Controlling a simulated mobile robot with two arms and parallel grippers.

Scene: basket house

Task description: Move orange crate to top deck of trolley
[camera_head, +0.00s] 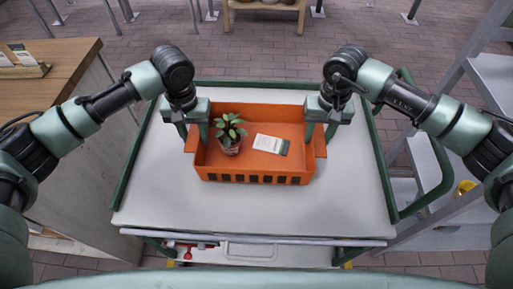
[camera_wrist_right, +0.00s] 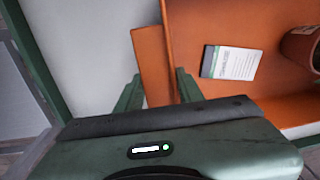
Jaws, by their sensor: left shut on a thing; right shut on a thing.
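The orange crate (camera_head: 255,178) is over the middle of the white top deck (camera_head: 165,195) of the trolley. I cannot tell whether it rests on the deck or hangs just above it. Inside are a potted plant (camera_head: 229,142) and a white-and-grey card or packet (camera_head: 270,144). My left gripper (camera_head: 195,138) is shut on the crate's left end. My right gripper (camera_head: 319,132) is shut on its right end. In the right wrist view, my right gripper's fingers (camera_wrist_right: 157,92) straddle the crate's end wall (camera_wrist_right: 153,65), and the packet (camera_wrist_right: 230,62) shows inside.
A wooden counter (camera_head: 60,75) stands at the left. A grey step ladder or metal frame (camera_head: 470,100) stands at the right. The trolley has a green rail (camera_head: 435,165) on its right side. Bare deck surrounds the crate. A wooden bench (camera_head: 265,5) is far behind.

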